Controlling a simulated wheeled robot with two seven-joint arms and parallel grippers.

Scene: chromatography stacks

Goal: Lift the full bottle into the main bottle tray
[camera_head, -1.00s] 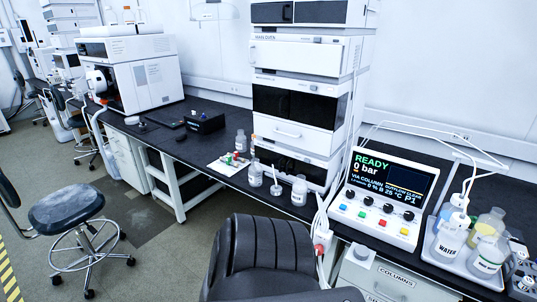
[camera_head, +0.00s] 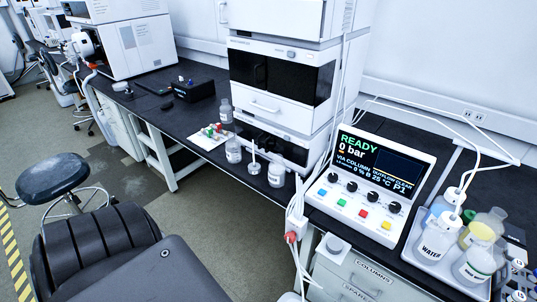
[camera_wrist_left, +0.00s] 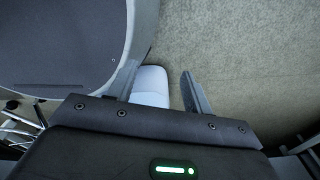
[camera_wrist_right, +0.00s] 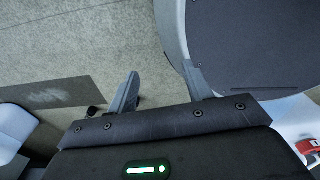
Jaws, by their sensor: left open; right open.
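A pale tray (camera_head: 412,252) stands on the bench at the right and holds several bottles. Among them are a bottle marked WATER (camera_head: 436,239) with tubing in its cap, a yellowish bottle (camera_head: 484,227) and a clear labelled bottle (camera_head: 473,267). I cannot tell which bottle is the full one. Smaller bottles (camera_head: 276,174) (camera_head: 233,151) (camera_head: 225,111) stand by the instrument stack. My left gripper (camera_wrist_left: 158,82) is open and empty above the floor in the left wrist view. My right gripper (camera_wrist_right: 161,84) is open and empty in the right wrist view. Neither gripper shows in the head view.
The control box (camera_head: 370,185) reads READY, 0 bar, left of the tray. White tubing runs from it and over the tray bottles. The tall instrument stack (camera_head: 285,80) stands behind. A stool (camera_head: 52,176) is on the floor at left. Drawers (camera_head: 352,275) are below the bench.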

